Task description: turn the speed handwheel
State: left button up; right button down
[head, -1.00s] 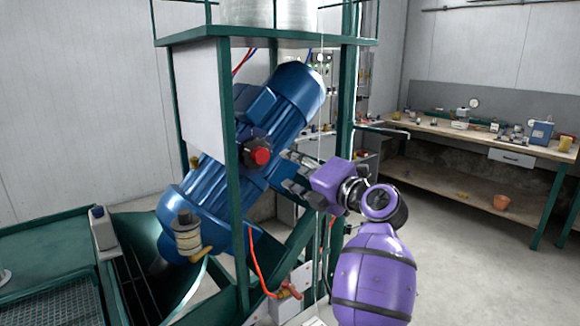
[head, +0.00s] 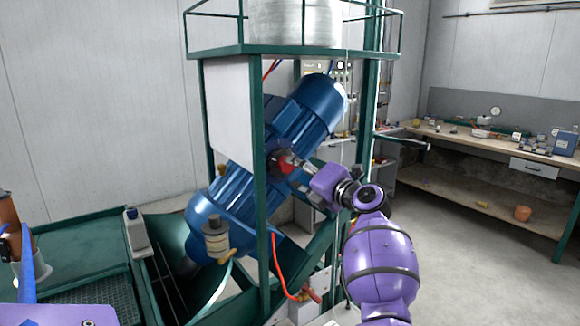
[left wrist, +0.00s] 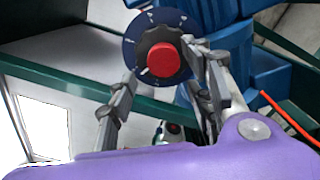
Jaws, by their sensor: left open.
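The speed handwheel (head: 285,161) has a red hub and a dark grip and sits on the side of the blue motor (head: 308,108). In the left wrist view the red hub (left wrist: 163,60) stands before a dark round dial (left wrist: 175,20) with white marks. My left gripper (head: 296,168) is at the handwheel, partly covering it in the head view. Its fingers (left wrist: 162,72) are open, one on each side of the hub. Whether they touch the grip I cannot tell. My right gripper is not in view.
Green frame posts (head: 260,170) stand close to the motor and my left arm. A red hose (head: 278,268) hangs below. A workbench (head: 470,150) with small items stands at the back right. Open floor (head: 460,260) lies to the right.

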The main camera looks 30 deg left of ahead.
aim_at(291, 166)
pick_arm(q)
jog(key=x, duration=0.4)
jog(key=shift+w+a, duration=0.15)
jog(key=shift+a, duration=0.05)
jog(key=c, duration=1.1)
jog(key=shift+r+m, duration=0.2)
jog(key=shift+m, duration=0.6)
jog(key=o, duration=1.1)
